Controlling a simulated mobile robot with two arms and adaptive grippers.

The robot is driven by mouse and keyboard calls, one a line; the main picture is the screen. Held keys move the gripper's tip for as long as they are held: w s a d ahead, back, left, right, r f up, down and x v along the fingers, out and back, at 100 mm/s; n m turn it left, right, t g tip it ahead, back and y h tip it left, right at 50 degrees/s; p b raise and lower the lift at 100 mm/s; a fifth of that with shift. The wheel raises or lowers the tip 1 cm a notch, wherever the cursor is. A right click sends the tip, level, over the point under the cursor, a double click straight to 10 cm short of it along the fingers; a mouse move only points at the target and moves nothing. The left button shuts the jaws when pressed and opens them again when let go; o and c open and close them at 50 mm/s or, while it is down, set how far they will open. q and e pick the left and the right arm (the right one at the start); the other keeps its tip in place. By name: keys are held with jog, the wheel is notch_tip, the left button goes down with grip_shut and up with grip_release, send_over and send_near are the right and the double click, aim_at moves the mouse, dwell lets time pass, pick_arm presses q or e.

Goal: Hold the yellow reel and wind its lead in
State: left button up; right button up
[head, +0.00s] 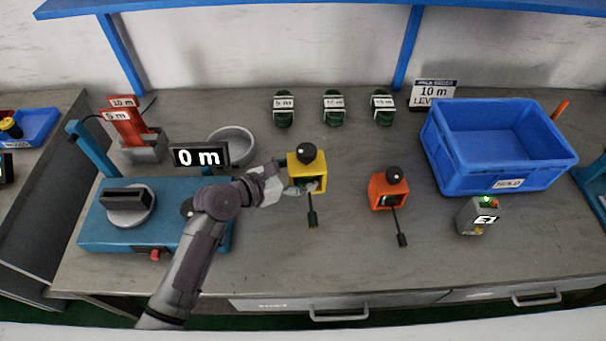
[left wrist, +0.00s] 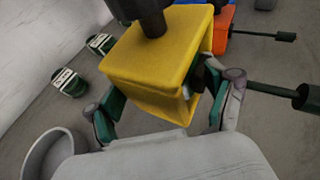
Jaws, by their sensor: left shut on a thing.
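The yellow reel (head: 305,171) stands on the bench, a boxy yellow frame with a black knob (head: 306,152) on top. Its dark lead (head: 312,212) sticks out toward the front and ends in a thick black plug. My left gripper (head: 292,184) is shut on the yellow reel from the left. In the left wrist view the yellow reel (left wrist: 155,60) sits between the two finger pads of the left gripper (left wrist: 160,118). The right gripper is not in view.
An orange reel (head: 386,190) with its own lead stands to the right. A blue bin (head: 500,178) marked HOLD and a small grey tester (head: 473,218) are further right. A blue machine (head: 100,235) showing 0 m and a grey bowl (head: 248,147) are left. Several green coils (head: 333,118) lie behind.

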pick_arm(q)
jog(key=shift+w+a, duration=0.3)
jog(key=shift+a, duration=0.2)
jog(key=shift+w+a, duration=0.3)
jog(key=shift+a, duration=0.2)
jog(key=shift+f+b, duration=2.75)
jog(key=shift+f, duration=2.45)
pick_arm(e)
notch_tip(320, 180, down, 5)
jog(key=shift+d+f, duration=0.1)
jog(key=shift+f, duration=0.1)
pick_arm(q)
jog(key=shift+f, duration=0.25)
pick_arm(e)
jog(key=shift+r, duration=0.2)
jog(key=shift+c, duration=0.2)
